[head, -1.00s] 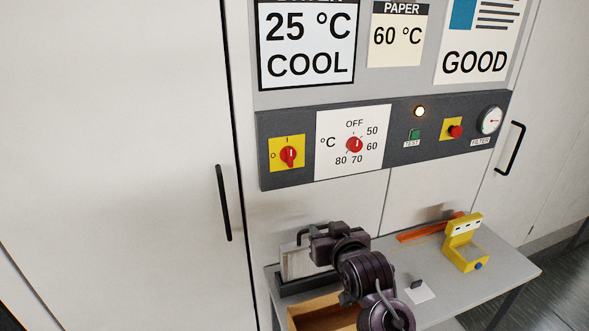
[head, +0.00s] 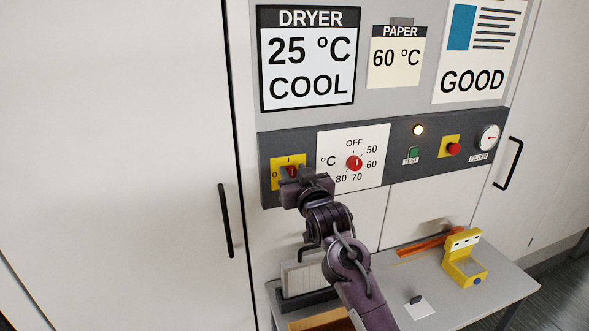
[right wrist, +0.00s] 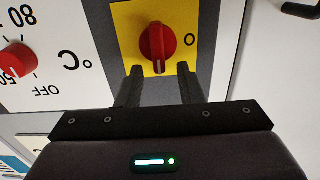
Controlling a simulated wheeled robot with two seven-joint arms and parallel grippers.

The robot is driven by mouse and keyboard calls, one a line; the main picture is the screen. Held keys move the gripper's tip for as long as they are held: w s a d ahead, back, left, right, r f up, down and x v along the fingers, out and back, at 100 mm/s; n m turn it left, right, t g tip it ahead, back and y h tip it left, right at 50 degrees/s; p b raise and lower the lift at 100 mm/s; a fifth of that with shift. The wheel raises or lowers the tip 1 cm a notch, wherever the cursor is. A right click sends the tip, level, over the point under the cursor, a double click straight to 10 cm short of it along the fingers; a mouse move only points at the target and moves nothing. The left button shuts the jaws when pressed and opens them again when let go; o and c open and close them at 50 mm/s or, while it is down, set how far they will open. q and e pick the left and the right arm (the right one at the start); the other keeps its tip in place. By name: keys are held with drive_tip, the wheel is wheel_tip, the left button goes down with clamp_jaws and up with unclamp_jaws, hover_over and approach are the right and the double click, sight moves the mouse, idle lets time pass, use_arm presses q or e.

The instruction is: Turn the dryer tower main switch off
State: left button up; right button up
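The main switch is a red rotary knob (head: 291,170) on a yellow plate (head: 275,176) at the left end of the dark control panel. In the right wrist view, which is upside down, the red knob (right wrist: 158,42) has its white mark toward the picture's bottom, the panel's upper side. The O is on the plate's right there. My right gripper (head: 290,175) is in front of the switch and covers its lower part. In the right wrist view its fingers (right wrist: 159,69) are open, one toward each side of the knob. Contact cannot be told. My left gripper is not in view.
A red temperature dial (head: 354,163) is just right of the switch. A green test button (head: 413,153), a red button (head: 453,149) and a gauge (head: 488,138) are farther right. Below stands a grey table (head: 440,300) with a yellow device (head: 463,262). The sign reads DRYER 25 °C COOL.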

drive_tip(key=shift+w, duration=0.1)
clamp_jaws()
idle(0.4)
drive_tip(key=n, duration=0.3)
drive_tip(key=shift+a+n, duration=0.3)
drive_tip(key=shift+a, duration=0.05)
drive_tip(key=f+n+b, duration=0.1)
drive_tip(key=n+b, duration=0.1)
drive_tip(key=n, duration=0.2)
drive_tip(key=a+n+b, duration=0.1)
drive_tip(key=n+b, duration=0.1)
drive_tip(key=n, duration=0.3)
drive_tip(key=f+n+b, duration=0.1)
drive_tip(key=n+b, duration=0.1)
drive_tip(key=n, duration=0.3)
drive_tip(key=shift+s+a+f, duration=0.3)
drive_tip(key=shift+s+a, duration=0.05)
drive_tip(key=shift+n, duration=0.3)
